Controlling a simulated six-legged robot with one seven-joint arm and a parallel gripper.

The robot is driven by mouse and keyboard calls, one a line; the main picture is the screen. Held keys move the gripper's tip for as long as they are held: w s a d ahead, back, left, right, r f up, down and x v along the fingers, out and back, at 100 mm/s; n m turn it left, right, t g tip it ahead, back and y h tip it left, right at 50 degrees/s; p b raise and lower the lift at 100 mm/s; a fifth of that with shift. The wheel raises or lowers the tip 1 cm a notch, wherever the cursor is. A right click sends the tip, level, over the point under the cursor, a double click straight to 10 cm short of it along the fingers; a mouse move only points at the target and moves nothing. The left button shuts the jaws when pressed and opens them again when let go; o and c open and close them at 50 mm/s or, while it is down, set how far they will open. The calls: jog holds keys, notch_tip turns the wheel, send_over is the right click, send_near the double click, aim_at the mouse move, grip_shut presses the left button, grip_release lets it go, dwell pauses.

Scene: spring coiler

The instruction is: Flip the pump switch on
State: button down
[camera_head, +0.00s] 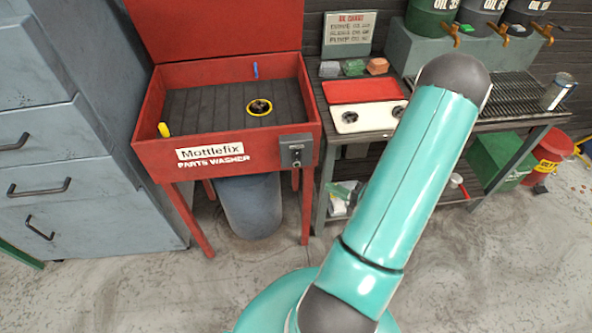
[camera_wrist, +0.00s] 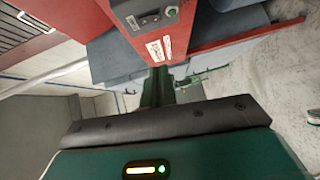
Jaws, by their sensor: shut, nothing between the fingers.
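The pump switch is on a small grey box (camera_head: 296,151) at the front right corner of the red parts washer (camera_head: 165,110). A small round knob shows on the box in the head view. In the wrist view the box (camera_wrist: 132,9) is at the top, with a dark switch (camera_wrist: 150,19) and a small green spot (camera_wrist: 172,11) beside it. I cannot tell the switch's position. My gripper (camera_wrist: 157,76) is shut and empty, with its fingers pointing up the wrist view toward the washer's front, below the box in the picture. In the head view my teal arm hides the gripper.
The washer basin holds a yellow-rimmed round part (camera_head: 259,107) and a yellow piece (camera_head: 164,130). A grey drawer cabinet (camera_head: 50,130) stands left. A bench with a red-lidded case (camera_head: 362,90) stands right. A blue-grey drum (camera_head: 250,203) is under the washer. Floor in front is open.

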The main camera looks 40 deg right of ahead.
send_near(295, 160)
jog(key=w+a, duration=0.2)
jog(key=a, duration=0.2)
jog(key=shift+m+h, duration=0.3)
jog(key=shift+w+d+f, duration=0.1)
jog(key=shift+w+d, duration=0.25)
jog(key=shift+w, duration=0.3)
jog(key=shift+w+d+f, duration=0.1)
jog(key=shift+w+d, duration=0.3)
jog(key=shift+w, duration=0.2)
jog(key=shift+w+d, duration=0.35)
jog(key=shift+w, duration=0.3)
jog(key=shift+w, duration=0.1)
jog(key=shift+w+d+f, duration=0.1)
jog(key=shift+w+d, duration=0.05)
